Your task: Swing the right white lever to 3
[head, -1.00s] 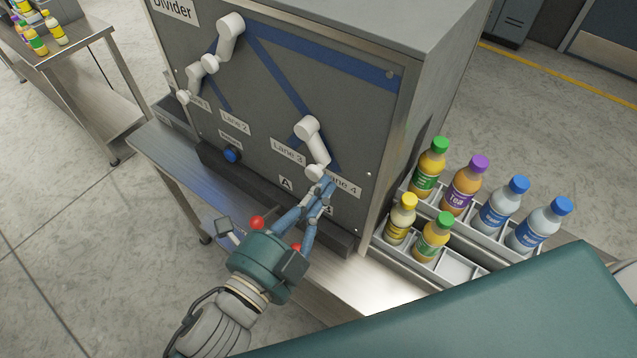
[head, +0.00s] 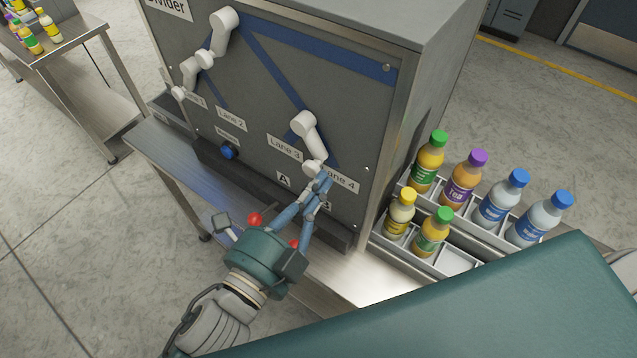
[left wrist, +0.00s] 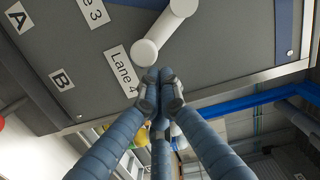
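The right white lever (head: 308,140) is on the grey divider panel (head: 250,90). It hangs from its upper pivot, tilted down and slightly right, and its round lower end lies between the Lane 3 label (head: 284,146) and the Lane 4 label (head: 340,178). My left gripper (head: 323,181) has its fingertips together at the lever's lower end, on the Lane 4 side. In the left wrist view the shut fingertips (left wrist: 158,88) are right beside the lever's round end (left wrist: 145,52), not around it; whether they touch I cannot tell. My right gripper is not in view.
Another white lever linkage (head: 212,50) is at the panel's upper left. A blue button (head: 228,152) sits below Lane 2. A dark ledge (head: 265,190) runs along the panel's foot. Several bottles stand in a divided tray (head: 458,258) at right.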

